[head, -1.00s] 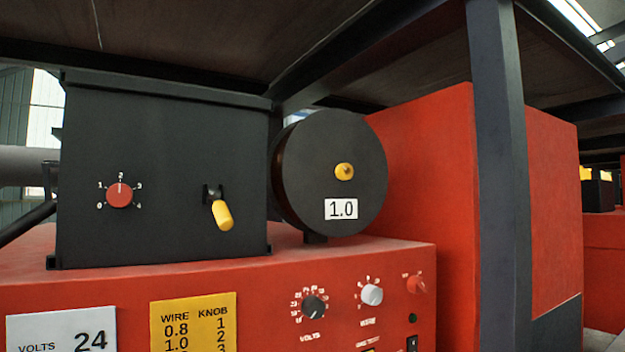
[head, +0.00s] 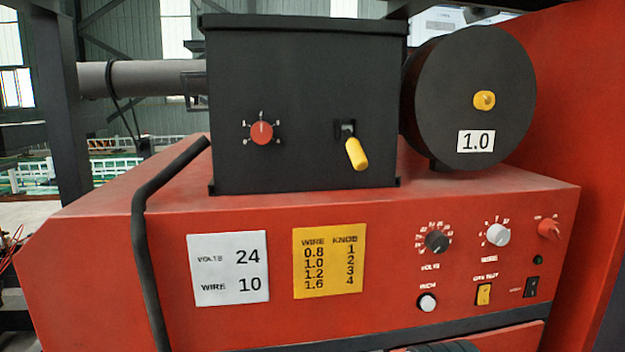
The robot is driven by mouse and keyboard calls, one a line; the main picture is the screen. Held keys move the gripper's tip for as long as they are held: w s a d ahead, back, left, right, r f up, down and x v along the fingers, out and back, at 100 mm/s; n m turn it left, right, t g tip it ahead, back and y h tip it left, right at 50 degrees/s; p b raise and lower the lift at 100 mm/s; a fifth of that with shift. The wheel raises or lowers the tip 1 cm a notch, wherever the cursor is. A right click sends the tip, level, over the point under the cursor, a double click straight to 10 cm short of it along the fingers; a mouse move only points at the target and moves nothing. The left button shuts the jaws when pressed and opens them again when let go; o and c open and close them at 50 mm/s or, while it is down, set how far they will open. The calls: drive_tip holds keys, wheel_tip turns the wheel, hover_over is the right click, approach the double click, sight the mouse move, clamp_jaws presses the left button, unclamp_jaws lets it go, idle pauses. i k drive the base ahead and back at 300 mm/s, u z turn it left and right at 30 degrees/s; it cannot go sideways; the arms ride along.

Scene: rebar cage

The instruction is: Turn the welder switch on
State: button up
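The red welder (head: 110,270) fills the lower part of the head view. On the right of its front panel is a small black rocker switch (head: 531,287) with a blurred label beside it; I cannot tell which way it is pressed. Above it are a small dark round lamp (head: 538,260), which looks unlit, and a red rotary knob (head: 549,229). A yellow rocker switch (head: 484,294) sits to its left under a blurred label. My gripper is not in view.
The panel also has a black volts knob (head: 436,242), a white wire knob (head: 497,235) and a white button (head: 427,303). A black feeder box (head: 300,90) with a yellow lever (head: 355,153) and a wire spool (head: 470,75) stand on top. A bent black bar (head: 145,245) runs down the left.

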sight(548, 228)
drive_tip(key=k, duration=1)
drive_tip(key=z, duration=0.65)
drive_tip(key=i, duration=0.6)
drive_tip(key=u, duration=0.8)
